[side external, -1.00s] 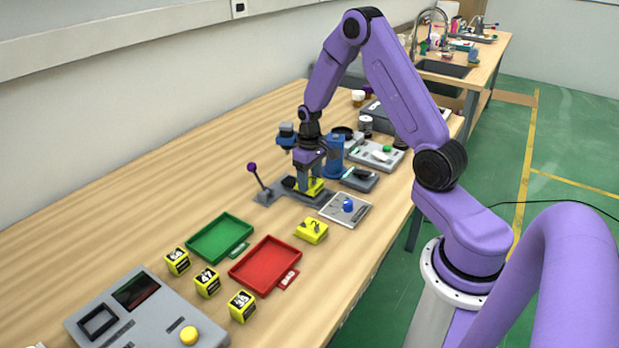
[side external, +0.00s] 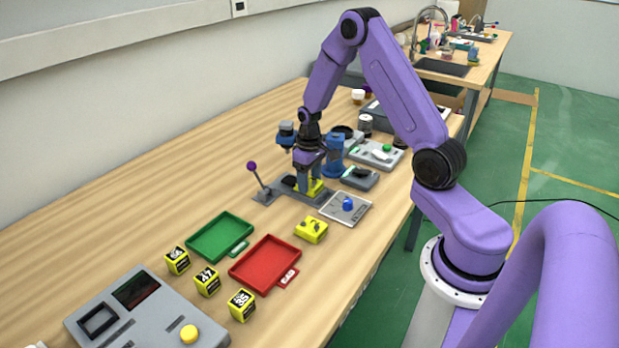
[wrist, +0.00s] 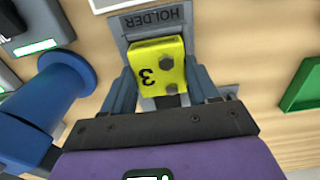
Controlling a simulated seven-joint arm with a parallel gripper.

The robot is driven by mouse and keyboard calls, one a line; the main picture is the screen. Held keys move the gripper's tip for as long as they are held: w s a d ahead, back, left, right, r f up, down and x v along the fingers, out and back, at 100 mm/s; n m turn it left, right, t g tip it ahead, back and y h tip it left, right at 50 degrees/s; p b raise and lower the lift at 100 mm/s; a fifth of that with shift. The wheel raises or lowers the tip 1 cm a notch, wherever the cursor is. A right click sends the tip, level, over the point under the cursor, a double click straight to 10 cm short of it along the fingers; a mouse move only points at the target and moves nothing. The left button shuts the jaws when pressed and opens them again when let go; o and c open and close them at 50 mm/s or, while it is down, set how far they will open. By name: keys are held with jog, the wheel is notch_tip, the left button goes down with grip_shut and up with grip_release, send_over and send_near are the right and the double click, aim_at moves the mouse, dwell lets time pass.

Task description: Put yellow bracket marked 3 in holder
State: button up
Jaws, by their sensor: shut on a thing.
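The yellow bracket marked 3 (wrist: 158,68) is between the fingers of my gripper (wrist: 165,88) in the wrist view. The grey holder (wrist: 150,20), labelled HOLDER, lies right at the bracket in the wrist view. In the side view the bracket (side external: 314,189) shows low between my fingertips, at the grey holder base (side external: 308,196). The fingers hide part of it, and I cannot tell whether it is fully seated.
A second yellow bracket (side external: 311,230) lies in front, near a panel with a blue knob (side external: 347,205). A lever with a purple ball (side external: 252,167) stands left of the holder. A blue cylindrical device (side external: 333,157) stands close behind my gripper. Green (side external: 193,250) and red (side external: 240,275) trays lie nearer.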

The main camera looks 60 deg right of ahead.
jog(key=shift+f, duration=0.25)
dwell(0.4)
jog(key=o, duration=1.6)
jog(key=shift+r, duration=3.5)
